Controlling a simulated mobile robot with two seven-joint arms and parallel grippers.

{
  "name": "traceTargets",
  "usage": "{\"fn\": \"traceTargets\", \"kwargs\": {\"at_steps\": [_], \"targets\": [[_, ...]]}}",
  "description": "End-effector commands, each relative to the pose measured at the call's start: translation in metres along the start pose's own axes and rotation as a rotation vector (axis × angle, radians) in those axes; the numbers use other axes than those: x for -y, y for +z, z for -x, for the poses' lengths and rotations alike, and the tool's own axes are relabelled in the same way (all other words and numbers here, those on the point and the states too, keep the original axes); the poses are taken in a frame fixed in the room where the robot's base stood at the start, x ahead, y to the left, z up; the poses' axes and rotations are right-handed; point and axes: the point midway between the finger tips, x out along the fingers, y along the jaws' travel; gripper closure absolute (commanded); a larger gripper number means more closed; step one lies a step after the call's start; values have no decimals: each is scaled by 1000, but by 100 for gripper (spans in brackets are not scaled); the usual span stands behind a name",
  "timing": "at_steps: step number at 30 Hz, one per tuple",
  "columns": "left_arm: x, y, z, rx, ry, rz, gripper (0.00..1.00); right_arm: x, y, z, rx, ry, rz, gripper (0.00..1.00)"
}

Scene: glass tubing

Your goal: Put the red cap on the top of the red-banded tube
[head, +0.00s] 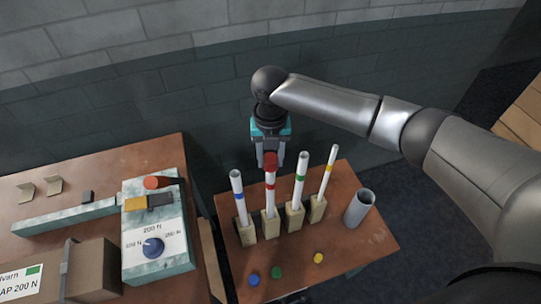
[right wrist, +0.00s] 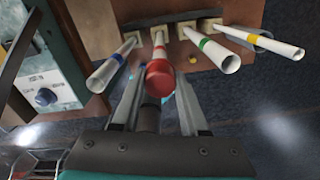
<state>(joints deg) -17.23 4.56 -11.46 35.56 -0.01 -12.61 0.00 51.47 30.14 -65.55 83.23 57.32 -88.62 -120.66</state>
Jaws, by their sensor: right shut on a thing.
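The red-banded tube (head: 270,200) stands upright in a small wooden block, second from the left in a row of white tubes. The red cap (head: 271,160) is at its top, in line with the tube. In the right wrist view the red cap (right wrist: 160,78) lies between my finger bars, with the red-banded tube (right wrist: 158,45) running away behind it. My right gripper (head: 270,155) comes down from above, shut on the cap. I cannot tell how firmly the cap sits on the rim. My left gripper is not in view.
Blue-banded (head: 239,197), green-banded (head: 301,180) and yellow-banded (head: 326,178) tubes stand close by. Blue (head: 254,279), green (head: 276,272) and yellow (head: 318,258) caps lie at the front. A grey cylinder (head: 359,207) stands right. A bench with a dial box (head: 158,230) is left.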

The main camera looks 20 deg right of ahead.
Motion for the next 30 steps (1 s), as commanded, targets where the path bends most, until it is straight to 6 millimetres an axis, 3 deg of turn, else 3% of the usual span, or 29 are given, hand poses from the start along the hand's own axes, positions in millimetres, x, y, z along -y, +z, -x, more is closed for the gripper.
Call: {"fn": "traceTargets", "kwargs": {"at_steps": [30], "targets": [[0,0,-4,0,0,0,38,0,0,-11,0,1,1,100]]}}
